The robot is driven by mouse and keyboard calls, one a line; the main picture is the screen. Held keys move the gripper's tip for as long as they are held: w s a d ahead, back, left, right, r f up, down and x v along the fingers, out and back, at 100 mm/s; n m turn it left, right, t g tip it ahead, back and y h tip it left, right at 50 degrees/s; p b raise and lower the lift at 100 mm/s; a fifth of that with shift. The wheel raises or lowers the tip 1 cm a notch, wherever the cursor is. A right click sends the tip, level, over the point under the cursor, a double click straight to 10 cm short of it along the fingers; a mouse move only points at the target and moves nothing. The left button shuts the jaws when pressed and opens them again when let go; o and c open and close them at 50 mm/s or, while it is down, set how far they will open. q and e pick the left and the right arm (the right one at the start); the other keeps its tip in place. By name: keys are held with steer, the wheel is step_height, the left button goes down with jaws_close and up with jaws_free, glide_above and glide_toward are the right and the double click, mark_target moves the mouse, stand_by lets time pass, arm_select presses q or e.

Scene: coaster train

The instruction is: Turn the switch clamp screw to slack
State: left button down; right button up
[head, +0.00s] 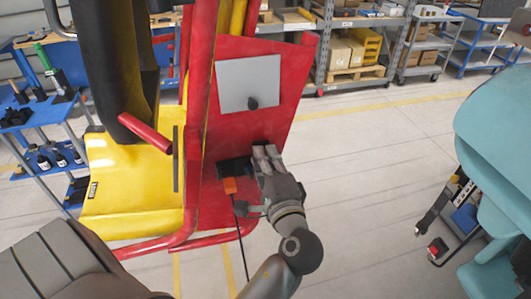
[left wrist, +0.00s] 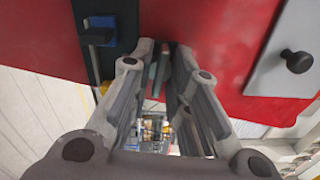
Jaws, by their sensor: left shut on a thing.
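The switch, a dark block (head: 236,167) with an orange part (head: 229,185) and a black cable hanging from it, sits on the red side panel. My left gripper (head: 266,152) is at its right side, fingertips against the panel area. In the left wrist view the fingers (left wrist: 162,56) are closed around a small grey-green piece (left wrist: 156,72), which looks like the clamp screw; the fingertips hide much of it. A dark bracket (left wrist: 92,58) with a blue piece (left wrist: 99,36) is just left of the fingers. My right gripper is not in view.
Above the gripper, the red panel (head: 283,115) carries a grey plate (head: 250,82) with a black knob (head: 252,103). A yellow seat (head: 130,185) is at left, beside a blue tool cart (head: 50,130). A teal body (head: 500,110) stands at right. The floor between is clear.

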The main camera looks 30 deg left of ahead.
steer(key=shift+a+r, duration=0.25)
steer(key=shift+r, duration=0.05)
arm_select(q)
steer(key=c, duration=1.6)
jaws_free()
